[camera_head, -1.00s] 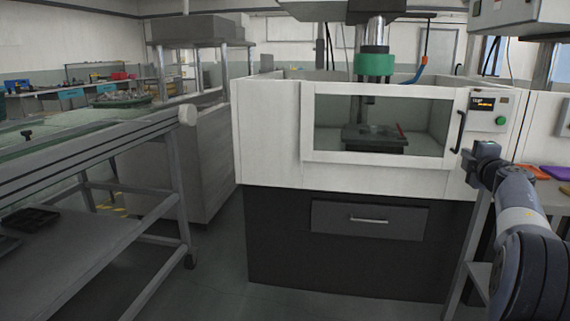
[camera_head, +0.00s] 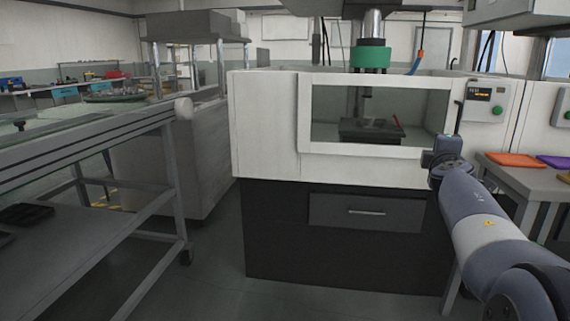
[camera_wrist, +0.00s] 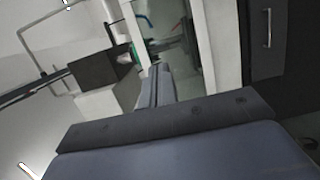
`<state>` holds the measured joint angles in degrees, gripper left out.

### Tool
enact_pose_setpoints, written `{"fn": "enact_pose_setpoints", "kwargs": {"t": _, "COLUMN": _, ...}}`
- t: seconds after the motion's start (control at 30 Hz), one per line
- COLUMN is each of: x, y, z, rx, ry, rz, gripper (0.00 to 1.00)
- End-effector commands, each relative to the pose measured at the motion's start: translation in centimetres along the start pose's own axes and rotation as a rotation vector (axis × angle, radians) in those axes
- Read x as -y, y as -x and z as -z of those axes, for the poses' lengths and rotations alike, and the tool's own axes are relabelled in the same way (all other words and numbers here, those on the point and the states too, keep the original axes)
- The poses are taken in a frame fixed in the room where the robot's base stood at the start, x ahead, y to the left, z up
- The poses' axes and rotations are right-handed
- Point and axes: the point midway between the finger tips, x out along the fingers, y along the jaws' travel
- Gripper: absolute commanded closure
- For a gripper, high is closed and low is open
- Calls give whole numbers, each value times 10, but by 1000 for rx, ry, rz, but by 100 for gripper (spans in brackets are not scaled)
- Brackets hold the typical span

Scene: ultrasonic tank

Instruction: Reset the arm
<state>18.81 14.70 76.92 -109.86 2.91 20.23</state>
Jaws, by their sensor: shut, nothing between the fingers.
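My arm (camera_head: 487,221) reaches in from the lower right of the head view. My gripper (camera_head: 433,158) is at its far end, small and dark, in front of the right side of the white tank cabinet (camera_head: 262,130). It appears just below the black door handle (camera_head: 459,117); whether they touch cannot be told. In the wrist view my gripper's fingers (camera_wrist: 155,78) are together with nothing between them. The cabinet's window shows a dark platform (camera_head: 370,130) inside.
A metal table (camera_head: 545,183) with an orange tray (camera_head: 513,160) and a purple tray (camera_head: 557,162) stands at the right. A grey workbench (camera_head: 90,148) stands at the left. Open floor (camera_head: 205,275) lies between the workbench and the cabinet.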

Motion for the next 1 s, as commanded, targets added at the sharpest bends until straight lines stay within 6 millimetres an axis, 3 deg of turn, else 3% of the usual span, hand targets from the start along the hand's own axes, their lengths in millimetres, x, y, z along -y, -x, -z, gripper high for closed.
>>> {"fn": "enact_pose_setpoints", "kwargs": {"t": 0.3, "x": -3, "y": 43, "z": 38, "rx": 44, "ry": 2, "rz": -3, "gripper": 100}}
{"fn": "enact_pose_setpoints", "kwargs": {"t": 0.5, "x": -2, "y": 59, "z": 55, "rx": 53, "ry": 2, "rz": -5, "gripper": 100}}
{"fn": "enact_pose_setpoints", "kwargs": {"t": 1.0, "x": 1, "y": 65, "z": 60, "rx": 56, "ry": 2, "rz": -6, "gripper": 100}}
